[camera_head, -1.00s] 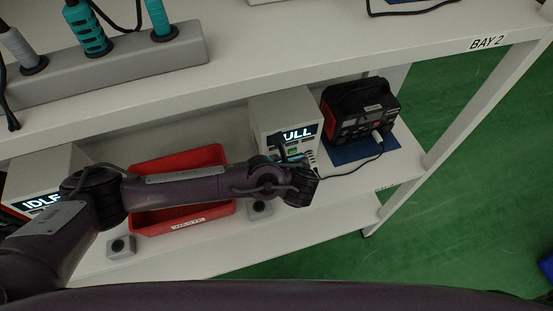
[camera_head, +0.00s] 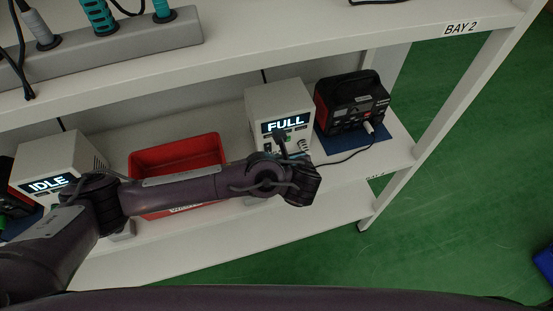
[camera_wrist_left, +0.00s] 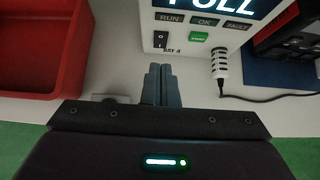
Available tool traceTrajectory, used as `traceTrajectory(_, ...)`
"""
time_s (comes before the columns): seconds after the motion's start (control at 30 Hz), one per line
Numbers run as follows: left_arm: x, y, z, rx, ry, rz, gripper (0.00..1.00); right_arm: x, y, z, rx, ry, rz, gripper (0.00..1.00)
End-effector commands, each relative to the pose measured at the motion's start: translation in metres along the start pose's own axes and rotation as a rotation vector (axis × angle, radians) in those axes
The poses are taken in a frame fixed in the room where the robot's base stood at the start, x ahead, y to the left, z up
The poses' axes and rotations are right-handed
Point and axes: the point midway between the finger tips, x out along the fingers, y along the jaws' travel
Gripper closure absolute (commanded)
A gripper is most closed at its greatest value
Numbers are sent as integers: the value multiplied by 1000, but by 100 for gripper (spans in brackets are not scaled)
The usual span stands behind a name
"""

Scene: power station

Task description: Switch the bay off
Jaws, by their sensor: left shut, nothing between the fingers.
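A white unit (camera_head: 262,101) on the middle shelf has a display reading FULL. In the left wrist view its front (camera_wrist_left: 180,48) shows RUN, OK and FAULT labels, a green button (camera_wrist_left: 199,37) and a black rocker switch (camera_wrist_left: 160,40) above a BAY label. My left gripper (camera_head: 279,137) is in front of this unit, and partly hides its front in the head view. In the left wrist view its fingers (camera_wrist_left: 160,68) are together and empty, just below the rocker switch; I cannot tell whether they touch the unit. My right gripper is not in view.
A black and red charger (camera_head: 352,103) on a blue mat stands right of the unit, with a cable (camera_wrist_left: 255,98) to the unit's front. A red bin (camera_head: 175,150) is to the left, and another unit (camera_head: 60,165) reads IDLE. The upper shelf edge (camera_head: 330,50) runs above.

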Motion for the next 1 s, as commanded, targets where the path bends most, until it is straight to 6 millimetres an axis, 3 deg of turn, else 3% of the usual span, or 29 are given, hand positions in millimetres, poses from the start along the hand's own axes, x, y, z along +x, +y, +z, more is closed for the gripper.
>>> traceTrajectory(0.23, -40, -1, 7, -1, 3, -4, 100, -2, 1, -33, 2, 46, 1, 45)
traceTrajectory(0.4, -62, -1, 12, 0, 2, -3, 100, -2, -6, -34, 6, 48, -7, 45)
traceTrajectory(0.67, -70, 0, 14, 0, 0, 0, 100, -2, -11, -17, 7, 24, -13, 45)
traceTrajectory(1.0, -70, 0, 14, 0, 0, 0, 100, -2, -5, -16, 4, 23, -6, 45)
